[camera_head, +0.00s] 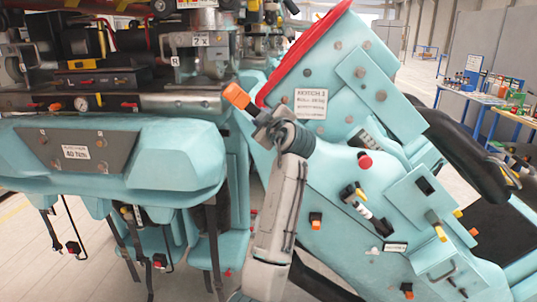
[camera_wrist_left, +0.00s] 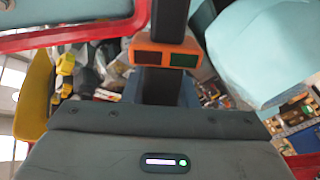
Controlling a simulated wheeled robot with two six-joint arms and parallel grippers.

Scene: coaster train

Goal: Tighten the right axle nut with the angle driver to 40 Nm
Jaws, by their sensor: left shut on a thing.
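My left gripper (camera_head: 262,121) is raised in the middle of the head view, shut on an orange-and-black tool, seemingly the angle driver (camera_head: 237,96). The orange part points up and left, near the grey hardware of the train. In the left wrist view the driver (camera_wrist_left: 166,57) is a dark upright bar with an orange block bearing two dark windows. A grey axle assembly (camera_head: 207,57) beside an "R" tag (camera_head: 176,61) is up and left of the gripper. I cannot make out the axle nut itself. A "40 Nm" plate (camera_head: 76,152) is on the teal beam. My right gripper is not in view.
A large tilted teal body panel (camera_head: 340,75) with a red edge stands close right of the gripper. The broad teal beam (camera_head: 170,160) lies at left, with straps and buckles hanging below. Blue workbenches (camera_head: 490,97) stand far right on open floor.

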